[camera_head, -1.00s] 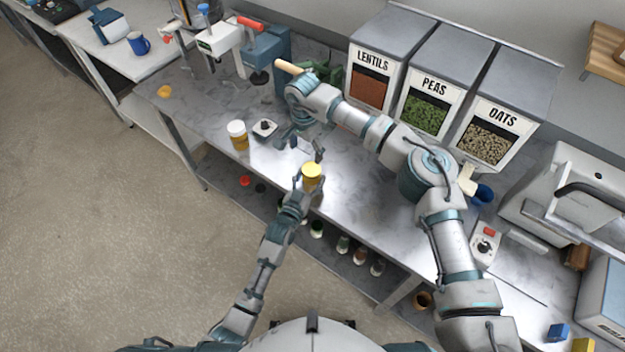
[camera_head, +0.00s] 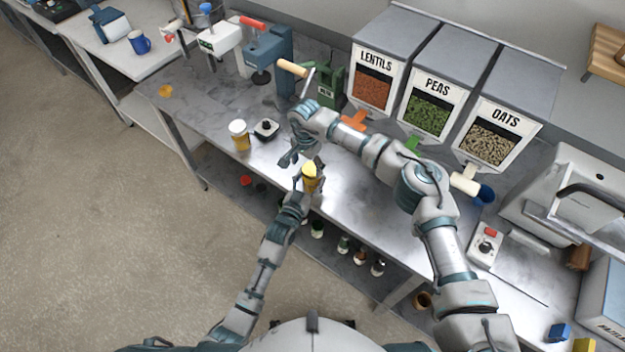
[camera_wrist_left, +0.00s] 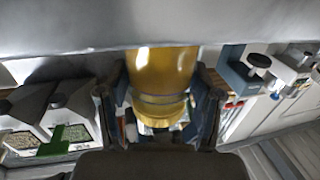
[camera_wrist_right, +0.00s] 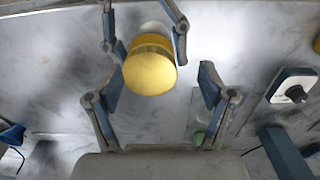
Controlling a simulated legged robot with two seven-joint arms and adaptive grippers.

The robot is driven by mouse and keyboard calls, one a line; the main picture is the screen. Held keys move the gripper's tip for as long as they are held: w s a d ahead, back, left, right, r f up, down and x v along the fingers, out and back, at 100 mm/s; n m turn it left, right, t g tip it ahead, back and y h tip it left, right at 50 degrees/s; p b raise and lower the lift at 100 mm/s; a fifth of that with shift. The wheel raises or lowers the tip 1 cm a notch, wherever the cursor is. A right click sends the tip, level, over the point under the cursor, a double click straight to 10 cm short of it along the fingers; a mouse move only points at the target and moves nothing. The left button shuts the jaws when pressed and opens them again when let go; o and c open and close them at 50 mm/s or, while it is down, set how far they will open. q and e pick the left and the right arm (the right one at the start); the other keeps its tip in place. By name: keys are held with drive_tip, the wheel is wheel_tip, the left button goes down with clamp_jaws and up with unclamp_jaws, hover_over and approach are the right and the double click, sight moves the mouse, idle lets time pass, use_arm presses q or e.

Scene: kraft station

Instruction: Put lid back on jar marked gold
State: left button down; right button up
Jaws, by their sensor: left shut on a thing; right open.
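A yellow cylindrical jar (camera_head: 310,183) is upright above the front edge of the steel bench. My left gripper (camera_head: 309,186) is shut around its sides; the left wrist view shows the yellow body (camera_wrist_left: 162,75) between the fingers. In the right wrist view its round gold-yellow top (camera_wrist_right: 150,72) faces me; I cannot tell whether this is a lid. My right gripper (camera_wrist_right: 162,78) is open and empty, its fingers pointing toward the top. It hangs just up and left of the jar in the head view (camera_head: 288,158). No "gold" marking is readable.
Lentils (camera_head: 374,80), peas and oats dispensers line the back. Several small jars (camera_head: 343,245) sit on the lower shelf.

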use_arm(q)
drive_tip(key=shift+a, duration=0.25)
use_arm(e)
drive_tip(key=shift+a+f, duration=0.2)
drive_tip(key=shift+f, duration=0.15)
use_arm(q)
drive_tip(key=shift+d, duration=0.1)
use_arm(e)
drive_tip(key=shift+d, duration=0.1)
